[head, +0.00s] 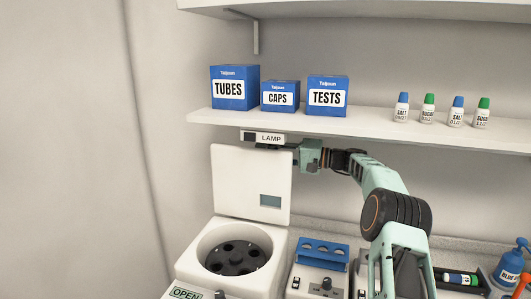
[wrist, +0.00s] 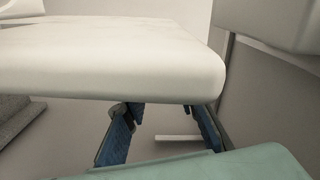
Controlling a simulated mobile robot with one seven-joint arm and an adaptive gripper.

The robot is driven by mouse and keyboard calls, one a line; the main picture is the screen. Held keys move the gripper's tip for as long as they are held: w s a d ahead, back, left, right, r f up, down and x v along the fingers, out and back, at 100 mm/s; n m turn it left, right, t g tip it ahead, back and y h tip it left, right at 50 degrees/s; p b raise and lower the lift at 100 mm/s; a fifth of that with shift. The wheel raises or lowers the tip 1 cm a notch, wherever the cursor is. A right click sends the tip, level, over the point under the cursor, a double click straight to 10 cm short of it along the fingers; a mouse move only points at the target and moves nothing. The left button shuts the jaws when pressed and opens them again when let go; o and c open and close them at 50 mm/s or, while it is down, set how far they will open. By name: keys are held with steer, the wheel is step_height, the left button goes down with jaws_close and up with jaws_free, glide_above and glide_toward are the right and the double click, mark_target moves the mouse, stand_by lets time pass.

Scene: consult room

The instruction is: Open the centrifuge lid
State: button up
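The white centrifuge (head: 187,262) stands at the lower left in the head view, with its round dark rotor (head: 238,258) exposed. Its white lid (head: 235,180), with a small grey window, stands raised and nearly upright behind the bowl. My gripper (head: 298,154) is at the lid's upper right edge, just under the shelf. In the wrist view the lid (wrist: 120,60) fills the upper left. My gripper's two blue-padded fingers (wrist: 165,122) are spread apart below it, with their tips partly hidden by the lid. I cannot tell whether they touch it.
A shelf (head: 350,125) above the lid holds blue boxes (head: 235,88) and several small bottles (head: 402,107), with a LAMP label (head: 271,138) below its edge. A blue rack (head: 322,253) stands right of the centrifuge. An OPEN button (head: 186,294) is at its front. The left wall is bare.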

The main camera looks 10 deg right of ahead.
steer(key=v, duration=1.2)
